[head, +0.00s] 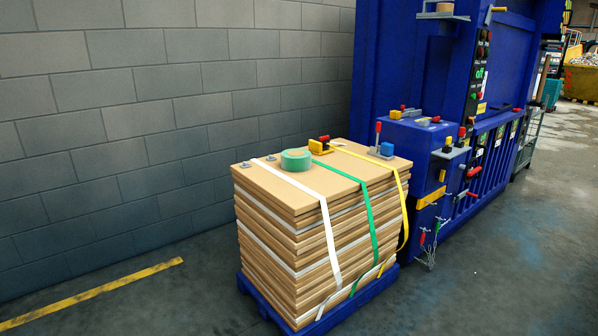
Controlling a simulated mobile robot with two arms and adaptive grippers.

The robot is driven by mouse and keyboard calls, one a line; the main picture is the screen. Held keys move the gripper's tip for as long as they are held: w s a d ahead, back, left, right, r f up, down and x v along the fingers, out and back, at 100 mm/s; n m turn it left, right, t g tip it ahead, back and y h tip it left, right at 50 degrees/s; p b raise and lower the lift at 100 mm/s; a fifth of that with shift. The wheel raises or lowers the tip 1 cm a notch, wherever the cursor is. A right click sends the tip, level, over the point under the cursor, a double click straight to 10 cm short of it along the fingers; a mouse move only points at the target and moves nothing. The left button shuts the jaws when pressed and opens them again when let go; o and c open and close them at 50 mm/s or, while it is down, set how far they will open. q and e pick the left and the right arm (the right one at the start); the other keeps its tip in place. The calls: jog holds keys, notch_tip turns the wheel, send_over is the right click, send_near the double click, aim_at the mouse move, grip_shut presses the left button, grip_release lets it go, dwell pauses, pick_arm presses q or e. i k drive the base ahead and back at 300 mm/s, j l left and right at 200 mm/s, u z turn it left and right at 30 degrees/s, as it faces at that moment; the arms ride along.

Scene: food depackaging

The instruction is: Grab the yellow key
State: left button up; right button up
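No object in the head view is clear enough to be told surely as a yellow key. A small yellow piece (396,114) lies on top of the blue machine's box, next to red and grey parts. Neither of my grippers shows in this view.
The cardboard stack (285,229) stands on a blue pallet (384,281), with white, green and yellow straps and a green tape roll (296,160). The blue machine (400,60) stands behind it to the right. A grey block wall is at left. Floor is clear front left and right.

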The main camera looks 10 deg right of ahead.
aim_at(448, 140)
jog(key=i+l+z, duration=0.2)
jog(key=i+z, duration=0.3)
jog(key=i+l+z, duration=0.1)
jog(key=i+z, duration=0.2)
jog(key=z, duration=0.15)
jog(key=i+j+z, duration=0.1)
jog(key=i+z, duration=0.4)
jog(key=i+j+z, duration=0.25)
jog(key=z, duration=0.2)
jog(key=i, duration=0.1)
